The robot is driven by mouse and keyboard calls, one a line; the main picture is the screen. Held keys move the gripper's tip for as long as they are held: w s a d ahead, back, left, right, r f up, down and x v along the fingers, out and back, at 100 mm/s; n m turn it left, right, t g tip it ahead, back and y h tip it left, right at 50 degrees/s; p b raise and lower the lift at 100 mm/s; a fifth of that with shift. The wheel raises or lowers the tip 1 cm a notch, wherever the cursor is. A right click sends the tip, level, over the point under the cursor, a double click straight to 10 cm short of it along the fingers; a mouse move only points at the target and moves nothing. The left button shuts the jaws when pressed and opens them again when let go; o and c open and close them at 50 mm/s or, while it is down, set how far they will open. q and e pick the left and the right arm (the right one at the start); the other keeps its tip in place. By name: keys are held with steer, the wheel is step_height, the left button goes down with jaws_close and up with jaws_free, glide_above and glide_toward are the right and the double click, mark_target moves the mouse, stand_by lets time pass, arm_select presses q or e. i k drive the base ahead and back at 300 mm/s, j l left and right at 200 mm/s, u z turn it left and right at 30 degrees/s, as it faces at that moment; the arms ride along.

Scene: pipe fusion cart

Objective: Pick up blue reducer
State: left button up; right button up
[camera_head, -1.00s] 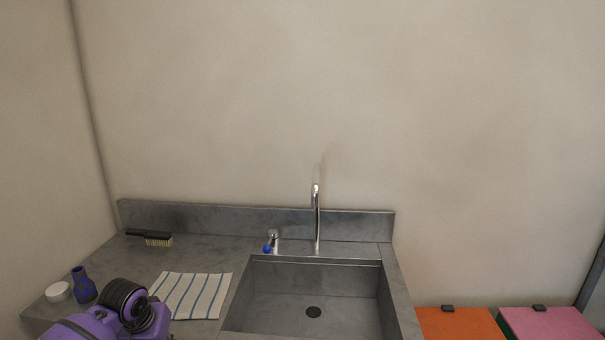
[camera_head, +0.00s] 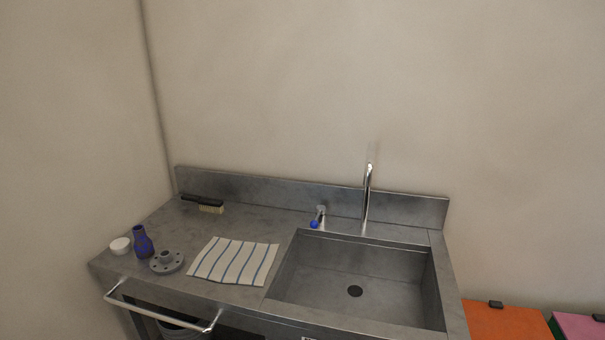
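The blue reducer (camera_head: 142,243) stands upright near the left end of the grey counter (camera_head: 250,222). It is dark blue, with a narrow neck on a wider lower body. A grey flange (camera_head: 167,262) lies just to its right and nearer to me. A small white round container (camera_head: 120,246) stands close on its left. Neither of my grippers is in view.
A striped cloth (camera_head: 233,261) lies right of the flange. A brush (camera_head: 203,204) lies at the back. The sink (camera_head: 352,284) with its tall tap (camera_head: 367,196) fills the right side. A metal rail (camera_head: 160,316) runs along the front left edge.

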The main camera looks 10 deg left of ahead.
mark_target(142, 246)
steer(key=j+u, duration=0.1)
steer(key=u, duration=0.8)
steer(key=j+u, duration=0.2)
steer(key=u, duration=0.25)
